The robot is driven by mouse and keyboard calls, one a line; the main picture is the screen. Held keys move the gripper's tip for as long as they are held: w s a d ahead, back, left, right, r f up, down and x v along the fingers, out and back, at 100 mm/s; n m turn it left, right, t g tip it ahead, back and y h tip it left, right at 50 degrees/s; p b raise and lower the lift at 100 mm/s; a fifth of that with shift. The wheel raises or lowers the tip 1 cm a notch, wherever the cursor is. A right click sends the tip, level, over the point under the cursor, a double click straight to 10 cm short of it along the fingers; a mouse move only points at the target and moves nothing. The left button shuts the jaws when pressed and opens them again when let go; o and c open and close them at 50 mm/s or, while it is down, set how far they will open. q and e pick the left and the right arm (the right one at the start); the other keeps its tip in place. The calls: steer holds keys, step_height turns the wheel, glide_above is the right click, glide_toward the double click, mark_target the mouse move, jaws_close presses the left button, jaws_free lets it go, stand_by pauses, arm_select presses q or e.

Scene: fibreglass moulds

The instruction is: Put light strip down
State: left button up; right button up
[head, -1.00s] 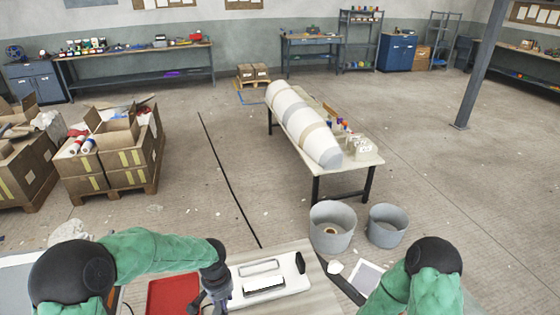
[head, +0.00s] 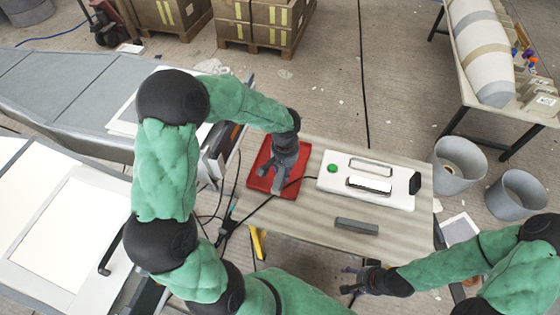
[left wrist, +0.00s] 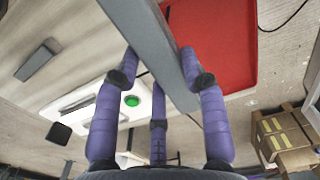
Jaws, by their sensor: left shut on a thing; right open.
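My left gripper (head: 282,182) is over the right part of a red tray (head: 262,178) on the table. In the left wrist view its purple fingers (left wrist: 160,85) are shut on a long grey bar, the light strip (left wrist: 148,38), with the red tray (left wrist: 215,35) beyond it. In the head view the gripper mostly hides this strip, and I cannot tell whether it touches the tray. A similar grey bar (head: 357,226) lies on the table in front of the white fixture. My right gripper (head: 358,281) is open and empty near the table's front edge.
A white fixture (head: 402,191) with a green button (head: 332,168) and two slots stands right of the tray. A black cable crosses the table (head: 310,220) beside the tray. Grey bins (head: 457,168) stand on the floor to the right.

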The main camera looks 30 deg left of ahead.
arm_select(q)
steer(key=w+a+f+b, duration=0.1)
steer(key=w+a+f, duration=0.1)
steer(key=w, duration=0.1)
steer(key=w+a+f+b, duration=0.1)
steer(key=w+a+f, duration=0.1)
steer(key=w+f, duration=0.1)
steer(key=w+a+f+b, duration=0.1)
steer(key=w+a+f, duration=0.1)
steer(key=w+f, duration=0.1)
steer(key=shift+w+f, duration=0.1)
steer(key=shift+w, duration=0.1)
steer(key=shift+w+a+f+b, duration=0.2)
steer(key=shift+w+f+b, duration=0.1)
steer(key=shift+f, duration=0.15)
steer(key=shift+f+b, duration=0.75)
steer(key=shift+f, duration=0.75)
steer(key=shift+f, duration=0.15)
steer(key=o, duration=1.2)
